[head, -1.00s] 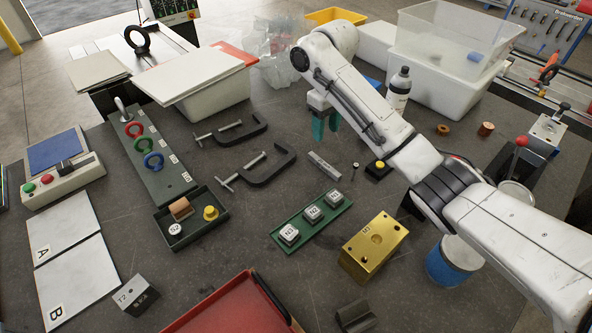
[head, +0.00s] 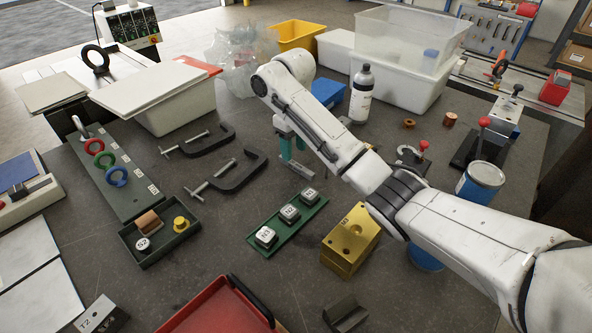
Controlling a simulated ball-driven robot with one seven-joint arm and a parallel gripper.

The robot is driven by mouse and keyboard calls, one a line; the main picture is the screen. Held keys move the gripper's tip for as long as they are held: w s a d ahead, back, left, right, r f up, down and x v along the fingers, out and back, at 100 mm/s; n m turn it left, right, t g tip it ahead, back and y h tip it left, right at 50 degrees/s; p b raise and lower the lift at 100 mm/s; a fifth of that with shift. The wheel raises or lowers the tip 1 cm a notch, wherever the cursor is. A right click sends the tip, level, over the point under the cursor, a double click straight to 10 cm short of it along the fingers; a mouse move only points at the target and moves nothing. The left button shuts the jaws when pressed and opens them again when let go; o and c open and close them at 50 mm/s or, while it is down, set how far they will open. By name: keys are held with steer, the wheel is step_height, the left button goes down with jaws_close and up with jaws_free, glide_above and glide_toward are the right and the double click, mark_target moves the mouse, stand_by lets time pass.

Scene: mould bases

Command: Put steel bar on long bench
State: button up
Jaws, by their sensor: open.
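My gripper (head: 292,160), with teal fingers, points down over the dark worktop, in the middle of the head view. Its jaws are open. The steel bar (head: 301,171) is a small grey piece on the worktop, right at the fingertips. The fingers hide most of it, and I cannot tell whether they touch it or stand around it. The dark grey worktop (head: 215,255) is a long surface under most of the objects. A further bench (head: 570,112) runs along the back right; I cannot tell which is the long bench.
A green tray (head: 300,228) with several labelled blocks and a brass block (head: 352,240) stand in front of my gripper. Black clamps (head: 240,175) lie to its left. A blue box (head: 328,92) and a bottle (head: 361,95) stand behind. A red tray (head: 215,305) is at the front.

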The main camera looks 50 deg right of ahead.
mark_target(294, 163)
step_height(294, 163, down, 4)
steer(key=shift+s+f, duration=0.1)
steer(key=shift+f, duration=0.15)
steer(key=shift+c, duration=0.4)
jaws_close()
